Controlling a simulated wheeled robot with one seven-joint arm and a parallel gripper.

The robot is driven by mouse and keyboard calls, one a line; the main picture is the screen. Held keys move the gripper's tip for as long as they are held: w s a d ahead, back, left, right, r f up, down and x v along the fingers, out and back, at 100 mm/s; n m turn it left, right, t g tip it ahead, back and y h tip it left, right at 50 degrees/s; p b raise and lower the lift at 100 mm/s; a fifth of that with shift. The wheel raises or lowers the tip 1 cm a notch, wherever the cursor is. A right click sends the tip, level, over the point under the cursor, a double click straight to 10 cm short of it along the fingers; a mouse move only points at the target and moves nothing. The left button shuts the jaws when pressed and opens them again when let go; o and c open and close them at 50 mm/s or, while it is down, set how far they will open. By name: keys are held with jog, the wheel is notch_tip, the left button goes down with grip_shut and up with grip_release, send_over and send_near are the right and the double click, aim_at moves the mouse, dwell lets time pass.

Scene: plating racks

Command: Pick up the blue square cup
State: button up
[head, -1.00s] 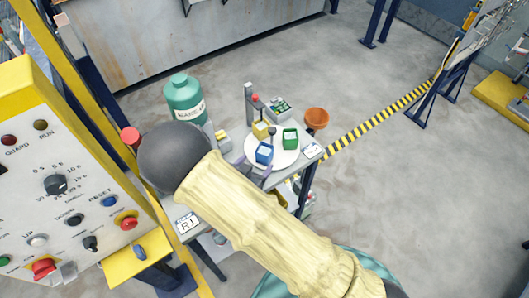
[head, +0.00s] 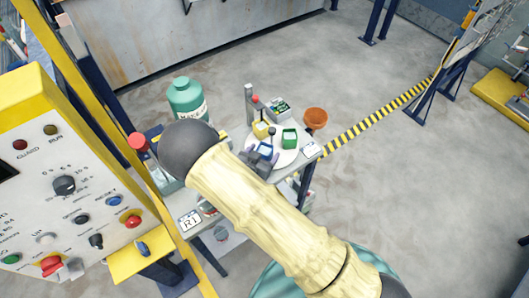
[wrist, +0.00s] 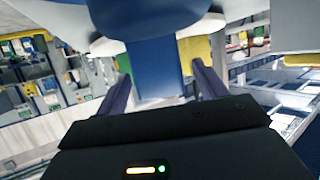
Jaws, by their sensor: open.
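The blue square cup (head: 265,149) stands on a round white plate (head: 287,158) on the small table, partly hidden by my gripper. A yellow square cup (head: 261,130) is behind it and a green one (head: 290,138) to its right. My gripper (head: 261,158) is open at the near side of the blue cup. In the wrist view the blue cup (wrist: 152,62) fills the top middle. Its lower part shows between the two open fingers of my gripper (wrist: 163,80), with gaps on both sides. Yellow and green show behind the fingers.
A green bottle (head: 187,98) stands at the table's back left. A grey post (head: 249,104) and a small tray (head: 279,107) are behind the plate. An orange bowl (head: 316,117) is at the right. A control panel (head: 60,190) stands at the left.

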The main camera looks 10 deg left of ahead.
dwell(0.4)
jog(key=c, duration=1.1)
jog(key=shift+r, duration=0.1)
notch_tip(320, 180, up, 10)
jog(key=b, duration=0.2)
